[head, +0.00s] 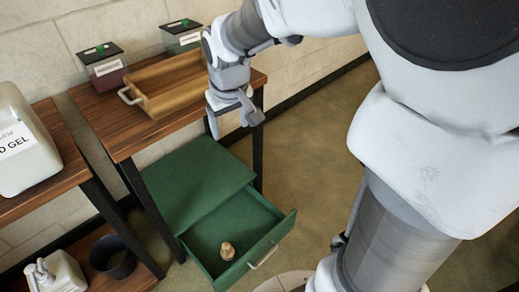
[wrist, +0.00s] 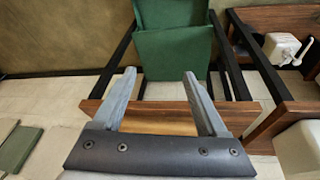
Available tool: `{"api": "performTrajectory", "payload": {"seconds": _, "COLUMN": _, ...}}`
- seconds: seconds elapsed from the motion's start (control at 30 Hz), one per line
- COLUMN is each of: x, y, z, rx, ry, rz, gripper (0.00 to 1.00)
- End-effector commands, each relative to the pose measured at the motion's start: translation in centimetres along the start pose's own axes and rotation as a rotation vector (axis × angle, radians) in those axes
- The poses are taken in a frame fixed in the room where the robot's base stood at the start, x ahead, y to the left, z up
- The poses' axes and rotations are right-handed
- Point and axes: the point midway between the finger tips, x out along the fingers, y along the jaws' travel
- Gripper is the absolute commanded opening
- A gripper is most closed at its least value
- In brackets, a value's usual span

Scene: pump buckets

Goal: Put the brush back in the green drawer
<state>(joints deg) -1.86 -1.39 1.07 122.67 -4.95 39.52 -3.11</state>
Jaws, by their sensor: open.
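The green drawer (head: 275,238) is pulled out of a low green cabinet (head: 195,178) on the floor. A small tan object (head: 227,251), likely the brush, stands inside the drawer on its bottom. My gripper (head: 231,118) is open and empty, high above the cabinet and beside the wooden tray's right end. In the wrist view my gripper (wrist: 159,72) shows both fingers spread with nothing between them. The green cabinet (wrist: 172,55) shows beyond the fingertips there; the tan object cannot be made out in that view.
A wooden tray (head: 172,86) with a white handle lies on the brown table (head: 125,138). Two small dark-lidded boxes (head: 105,66) (head: 182,36) stand behind it. A white gel jug (head: 22,140) is at left, with a pump bottle (head: 62,272) and black bucket (head: 113,256) below.

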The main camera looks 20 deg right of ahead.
Motion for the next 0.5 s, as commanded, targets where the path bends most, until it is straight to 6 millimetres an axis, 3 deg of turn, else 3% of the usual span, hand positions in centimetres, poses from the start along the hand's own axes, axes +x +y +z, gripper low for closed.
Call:
{"api": "performTrajectory", "payload": {"seconds": 0.03, "x": -1.6, "y": 0.1, "z": 1.0, "rx": 0.015, "ry": 0.017, "rz": 0.001, "gripper": 0.75}}
{"api": "performTrajectory", "payload": {"seconds": 0.2, "x": -5.7, "y": 0.0, "z": 4.3, "rx": 0.056, "ry": 0.056, "rz": 0.0, "gripper": 0.75}}
{"api": "performTrajectory", "payload": {"seconds": 0.5, "x": -10.4, "y": -0.6, "z": 11.0, "rx": 0.131, "ry": 0.122, "rz": -0.01, "gripper": 0.75}}
